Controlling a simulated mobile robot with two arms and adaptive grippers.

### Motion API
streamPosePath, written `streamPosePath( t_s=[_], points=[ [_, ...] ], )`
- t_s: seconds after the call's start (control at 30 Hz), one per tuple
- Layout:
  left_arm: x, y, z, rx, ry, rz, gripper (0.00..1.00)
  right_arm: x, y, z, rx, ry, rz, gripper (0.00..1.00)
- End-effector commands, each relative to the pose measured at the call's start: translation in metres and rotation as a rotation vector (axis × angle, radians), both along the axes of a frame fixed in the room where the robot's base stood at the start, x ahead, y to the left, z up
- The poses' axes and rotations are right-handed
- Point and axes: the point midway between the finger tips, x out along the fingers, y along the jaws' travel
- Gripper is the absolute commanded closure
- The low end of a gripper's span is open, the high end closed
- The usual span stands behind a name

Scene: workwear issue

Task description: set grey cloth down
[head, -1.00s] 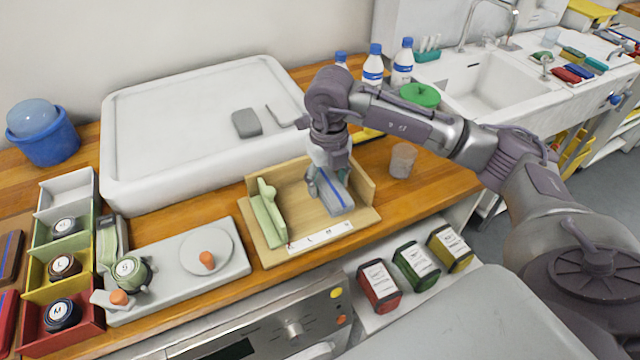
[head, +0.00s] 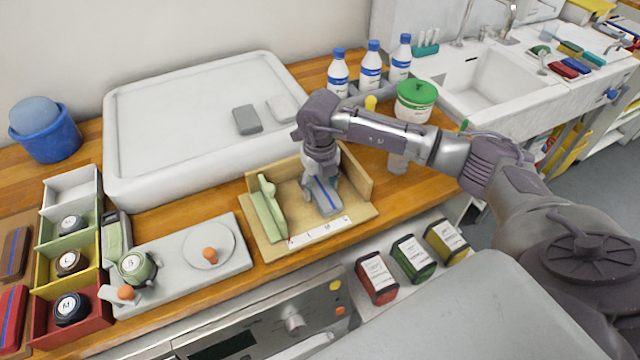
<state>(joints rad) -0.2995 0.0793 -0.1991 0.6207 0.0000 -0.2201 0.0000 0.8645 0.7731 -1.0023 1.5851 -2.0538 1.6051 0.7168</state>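The grey cloth (head: 326,200), folded and with a blue stripe, is in the wooden tray (head: 362,190), right of a green folded cloth (head: 271,215). My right gripper (head: 322,183) points down onto the grey cloth and appears shut on it; its fingertips are partly hidden. The cloth is at or just above the tray floor; I cannot tell if it touches. My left gripper is not in view.
A white strip with marks (head: 319,232) lies along the tray's front. A large white basin-like tray (head: 180,130) holds two grey pieces. Bottles (head: 371,66) and a green-lidded tub (head: 414,100) stand behind my arm. A grey board (head: 175,270) lies left.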

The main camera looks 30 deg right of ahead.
Motion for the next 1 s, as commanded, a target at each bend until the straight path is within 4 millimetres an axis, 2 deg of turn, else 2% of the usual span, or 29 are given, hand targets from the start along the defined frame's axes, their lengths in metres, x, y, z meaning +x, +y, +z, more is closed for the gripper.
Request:
streamPosePath(
  t_s=[0.03,0.13,0.17,0.53,0.57,0.67,1.0],
  points=[
    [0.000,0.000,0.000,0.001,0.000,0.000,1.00,0.000,0.000,0.000,0.000,0.000,0.000,0.34],
    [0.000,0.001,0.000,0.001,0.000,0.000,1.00,0.000,0.000,0.000,0.000,0.000,0.000,0.17],
    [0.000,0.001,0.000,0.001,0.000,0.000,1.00,0.000,0.000,0.000,0.000,0.000,0.000,0.16],
    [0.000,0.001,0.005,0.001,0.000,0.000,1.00,0.000,0.000,0.005,0.000,0.000,-0.001,0.16],
    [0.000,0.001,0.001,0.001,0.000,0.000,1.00,0.000,0.000,0.006,0.000,-0.002,0.000,0.16],
    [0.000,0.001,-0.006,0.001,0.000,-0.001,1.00,0.001,-0.001,0.019,0.000,-0.005,-0.001,0.16],
    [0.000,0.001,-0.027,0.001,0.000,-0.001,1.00,0.001,0.000,0.091,0.000,-0.006,0.000,0.16]
  ],
)
